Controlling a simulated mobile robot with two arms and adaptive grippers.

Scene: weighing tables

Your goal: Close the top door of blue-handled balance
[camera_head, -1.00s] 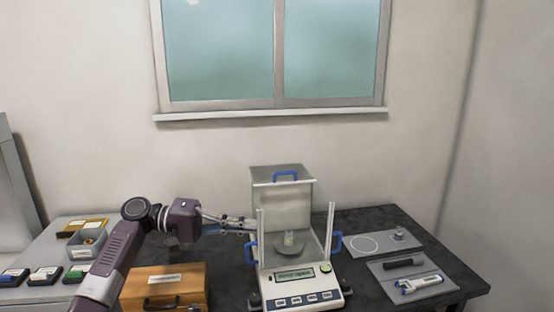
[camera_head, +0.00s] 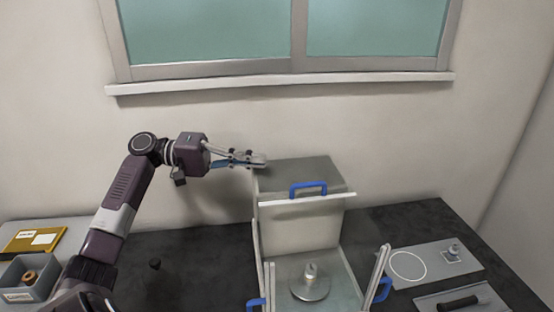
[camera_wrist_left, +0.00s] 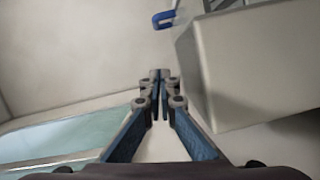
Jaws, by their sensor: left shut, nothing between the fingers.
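The balance stands on the dark table with blue handles. Its top door (camera_head: 290,172) is slid back over the rear, with its blue handle (camera_head: 308,188) at the front edge, and the space above the weighing pan (camera_head: 309,289) is open. My left gripper (camera_head: 264,161) is shut and empty at the door's rear left corner; whether it touches is unclear. In the left wrist view the shut fingertips (camera_wrist_left: 160,75) are left of a pale balance panel (camera_wrist_left: 245,75), with a blue handle (camera_wrist_left: 165,19) beyond. My right gripper is not in view.
Side doors with blue handles (camera_head: 380,290) flank the pan. The wall and window sill (camera_head: 290,85) are behind. A grey plate with a white circle (camera_head: 408,266) lies right of the balance, and a grey bin (camera_head: 28,280) is at left.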

